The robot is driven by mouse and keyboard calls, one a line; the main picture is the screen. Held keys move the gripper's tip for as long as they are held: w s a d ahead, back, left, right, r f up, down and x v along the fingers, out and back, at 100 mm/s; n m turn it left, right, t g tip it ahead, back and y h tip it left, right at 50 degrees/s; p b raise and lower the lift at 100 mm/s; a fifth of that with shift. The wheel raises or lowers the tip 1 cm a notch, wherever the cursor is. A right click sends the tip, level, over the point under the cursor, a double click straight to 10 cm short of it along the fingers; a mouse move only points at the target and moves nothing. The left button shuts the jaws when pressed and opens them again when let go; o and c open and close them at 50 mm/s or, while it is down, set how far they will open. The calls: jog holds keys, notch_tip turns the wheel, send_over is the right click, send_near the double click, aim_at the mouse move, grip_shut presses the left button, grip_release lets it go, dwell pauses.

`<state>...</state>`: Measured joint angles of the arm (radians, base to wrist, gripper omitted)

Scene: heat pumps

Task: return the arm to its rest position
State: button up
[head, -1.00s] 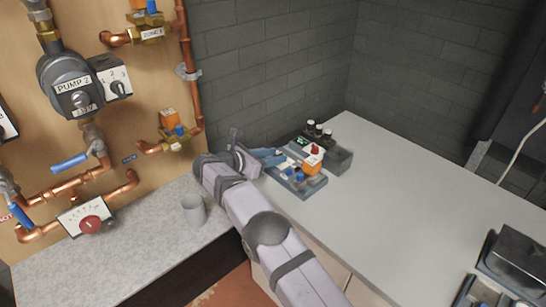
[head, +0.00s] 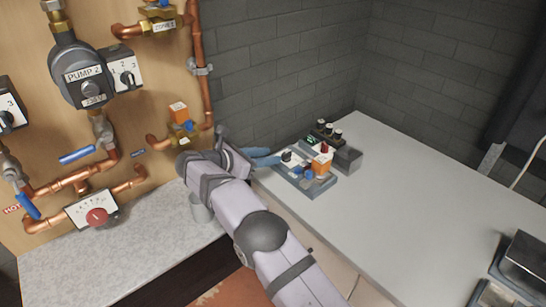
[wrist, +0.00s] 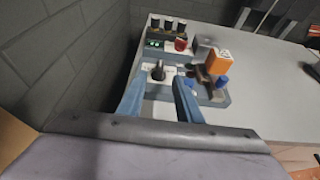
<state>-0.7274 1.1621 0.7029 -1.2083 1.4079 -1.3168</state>
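My arm (head: 225,200) reaches from the bottom of the head view over the counters. My gripper (head: 273,156) has blue fingers, which point right towards a small control unit (head: 318,183). In the wrist view my gripper (wrist: 160,76) has its two fingers apart with nothing held between them. The control unit (wrist: 157,92) lies beyond the fingertips, with a black knob (wrist: 158,70) showing between them. Whether the fingers touch the unit cannot be told.
Copper pipes and pump 2 (head: 82,72) are on the wooden panel at left. The white counter (head: 400,215) is mostly clear. Dark equipment (head: 525,258) stands at its right end.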

jog(key=shift+s+a, duration=0.15)
dwell(0.3)
jog(key=shift+d+r+m+p, duration=0.3)
jog(key=shift+d, duration=0.15)
jog(key=s+d+r+m+g+y+p, duration=0.2)
jog(key=s+d+m+g+y+p, duration=0.45)
jog(key=s+d+m, duration=0.75)
jog(key=s+d+f+m+g+y, duration=0.1)
jog(key=s+m, duration=0.3)
jog(key=s, duration=0.4)
jog(key=s+d+f+m+g+y, duration=0.1)
jog(key=s+d+m, duration=0.3)
jog(key=s, duration=0.4)
jog(key=s+d+f+m+g+y, duration=0.1)
jog(key=s+d+f+m, duration=0.1)
jog(key=s, duration=0.6)
jog(key=shift+d+m+p, duration=0.4)
jog(key=shift+d+m, duration=0.1)
jog(key=shift+m, duration=0.7)
jog(key=shift+c, duration=0.3)
